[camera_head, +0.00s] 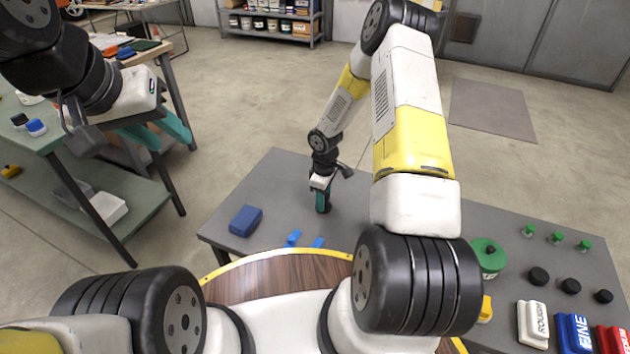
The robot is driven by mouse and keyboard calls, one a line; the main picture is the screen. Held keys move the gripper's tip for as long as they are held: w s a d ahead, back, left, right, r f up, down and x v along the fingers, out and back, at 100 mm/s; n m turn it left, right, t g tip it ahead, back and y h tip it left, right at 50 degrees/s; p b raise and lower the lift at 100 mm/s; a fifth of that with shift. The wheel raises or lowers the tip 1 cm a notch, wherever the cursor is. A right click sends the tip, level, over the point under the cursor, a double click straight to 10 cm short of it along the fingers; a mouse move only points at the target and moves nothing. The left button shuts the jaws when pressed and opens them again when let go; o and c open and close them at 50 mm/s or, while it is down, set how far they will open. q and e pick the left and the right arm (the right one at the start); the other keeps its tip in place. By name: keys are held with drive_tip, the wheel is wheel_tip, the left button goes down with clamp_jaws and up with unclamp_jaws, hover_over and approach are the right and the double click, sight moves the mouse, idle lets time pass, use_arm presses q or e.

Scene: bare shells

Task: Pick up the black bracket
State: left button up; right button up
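I cannot make out a black bracket in the head view; my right arm hides part of the grey table. My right gripper (323,203) points down at the grey table (275,190), its teal fingertips at or just above the surface. Its fingers overlap from this angle, so I cannot tell whether they are apart or hold anything. My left gripper (168,132) is up at the left, away from the grey table, with its teal fingers spread and nothing seen between them.
A blue block (245,221) and small blue pieces (293,238) lie left of and nearer than my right gripper. At right are a green round container (489,257), green pegs (556,238), black round knobs (570,286) and labelled blocks (533,324). A green-topped bench (40,140) stands left.

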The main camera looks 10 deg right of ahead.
clamp_jaws()
idle(1.2)
